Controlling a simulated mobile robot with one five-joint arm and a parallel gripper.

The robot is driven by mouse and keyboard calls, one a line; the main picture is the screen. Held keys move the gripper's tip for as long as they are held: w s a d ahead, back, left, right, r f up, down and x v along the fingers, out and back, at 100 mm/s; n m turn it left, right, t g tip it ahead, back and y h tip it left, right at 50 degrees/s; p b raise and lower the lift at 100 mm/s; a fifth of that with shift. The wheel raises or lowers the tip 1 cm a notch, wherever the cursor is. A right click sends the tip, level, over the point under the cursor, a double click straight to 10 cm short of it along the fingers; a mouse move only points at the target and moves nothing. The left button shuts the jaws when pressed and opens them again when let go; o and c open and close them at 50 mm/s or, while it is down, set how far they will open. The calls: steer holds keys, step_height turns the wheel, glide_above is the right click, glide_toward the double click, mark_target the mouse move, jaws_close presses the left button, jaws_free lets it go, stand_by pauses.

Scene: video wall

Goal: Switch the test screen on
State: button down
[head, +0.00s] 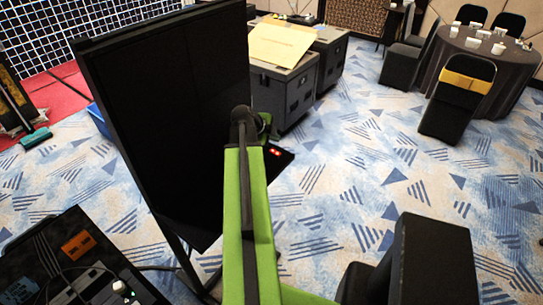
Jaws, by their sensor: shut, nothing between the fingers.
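The test screen (150,110) is a large, thin black panel standing upright on a dark stand (182,258) at the left of centre in the head view. Its face is black, with no picture on it. I cannot make out a switch or button on it. My green arm reaches up from the bottom centre, to the right of the screen and overlapping its right edge. The arm ends in view at a black joint; my gripper's fingers do not show. Two small red lights (274,151) glow on a dark flat thing just right of that joint; I cannot tell what it is.
A dark equipment table (72,262) with devices and cables stands at the lower left. Grey cases (284,92) with a cardboard sheet (281,44) stand behind the screen. A round table (468,65) with chairs is at the upper right. Patterned carpet (345,165) is open right of centre.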

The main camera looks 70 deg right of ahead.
mark_target(272, 153)
steer(key=shift+w+d+f+b, duration=0.1)
steer(key=shift+w+f+b, duration=0.1)
steer(key=shift+f+b, duration=0.4)
steer(key=shift+w+d+f+b, duration=0.1)
steer(key=shift+w+f+b, duration=0.1)
steer(key=shift+f+b, duration=0.45)
steer(key=shift+w+f+b, duration=0.2)
steer(key=shift+f+b, duration=0.1)
steer(key=shift+f, duration=0.6)
steer(key=shift+w+f+b, duration=0.1)
steer(key=shift+f+b, duration=0.3)
steer(key=shift+w+f+b, duration=0.15)
steer(key=shift+f+b, duration=0.25)
stand_by(0.6)
steer(key=shift+r, duration=0.1)
steer(key=shift+s+r+p, duration=0.2)
steer(key=shift+r+p, duration=0.55)
steer(key=shift+p, duration=0.05)
steer(key=r+p, duration=0.1)
steer(key=s+r+p, duration=0.1)
steer(key=r+p, duration=0.3)
steer(key=shift+s+a, duration=0.2)
steer(key=shift+s, duration=0.05)
steer(key=shift+f, duration=0.15)
